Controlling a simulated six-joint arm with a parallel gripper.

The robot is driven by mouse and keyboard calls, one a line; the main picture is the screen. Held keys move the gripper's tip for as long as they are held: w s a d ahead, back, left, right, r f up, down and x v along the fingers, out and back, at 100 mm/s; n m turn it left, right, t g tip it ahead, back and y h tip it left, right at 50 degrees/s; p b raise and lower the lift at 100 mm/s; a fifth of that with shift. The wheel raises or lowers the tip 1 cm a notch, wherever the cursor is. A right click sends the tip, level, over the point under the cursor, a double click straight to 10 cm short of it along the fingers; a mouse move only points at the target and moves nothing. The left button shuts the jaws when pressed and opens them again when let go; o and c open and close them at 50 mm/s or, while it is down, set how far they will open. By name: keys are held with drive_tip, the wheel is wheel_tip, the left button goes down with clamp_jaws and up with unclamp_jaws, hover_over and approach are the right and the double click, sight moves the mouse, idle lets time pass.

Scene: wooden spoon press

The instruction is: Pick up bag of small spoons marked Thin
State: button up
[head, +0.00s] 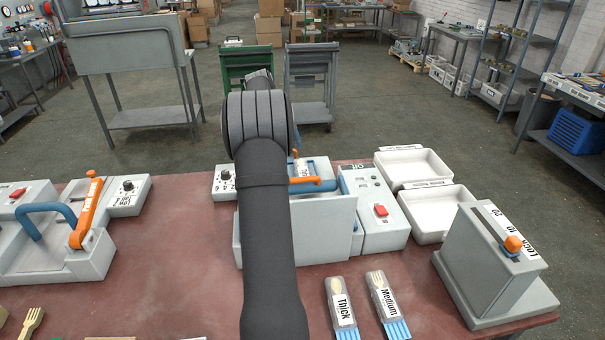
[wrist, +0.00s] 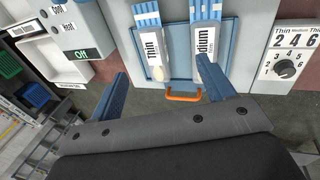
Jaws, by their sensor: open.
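My gripper (wrist: 162,67) is open, with its two blue fingers spread apart in the wrist view. A clear bag marked Thin (wrist: 153,45), with blue handle ends, shows between the fingers, closer to the centre. A bag marked Medium (wrist: 205,35) is beside it, its lower end partly covered by the right finger. Whether the fingers touch either bag I cannot tell. In the head view, bags marked Thick (head: 341,308) and Medium (head: 386,305) lie on the red-brown table's front edge. No Thin label is readable there, and my arm hides my gripper.
A grey press with an orange handle (wrist: 184,95) stands close by the fingers. A control box with a red button (head: 380,211) and white trays (head: 436,210) are right of it. A Lock box (head: 492,262) stands at the right edge. Another press (head: 60,235) is at left.

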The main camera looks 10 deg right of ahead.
drive_tip(key=w+d+r+t+y, duration=0.1)
drive_tip(key=w+d+r+y, duration=0.15)
drive_tip(key=d, duration=0.45)
hover_over(304, 172)
drive_tip(key=shift+m+y, duration=0.35)
drive_tip(key=shift+m, duration=0.05)
wheel_tip(304, 172, down, 12)
drive_tip(key=shift+s+a, duration=0.1)
drive_tip(key=shift+a, duration=0.05)
wheel_tip(304, 172, down, 5)
drive_tip(key=shift+s+r, duration=0.15)
drive_tip(key=shift+f, duration=0.4)
drive_tip(key=shift+r, duration=0.1)
drive_tip(key=c, duration=1)
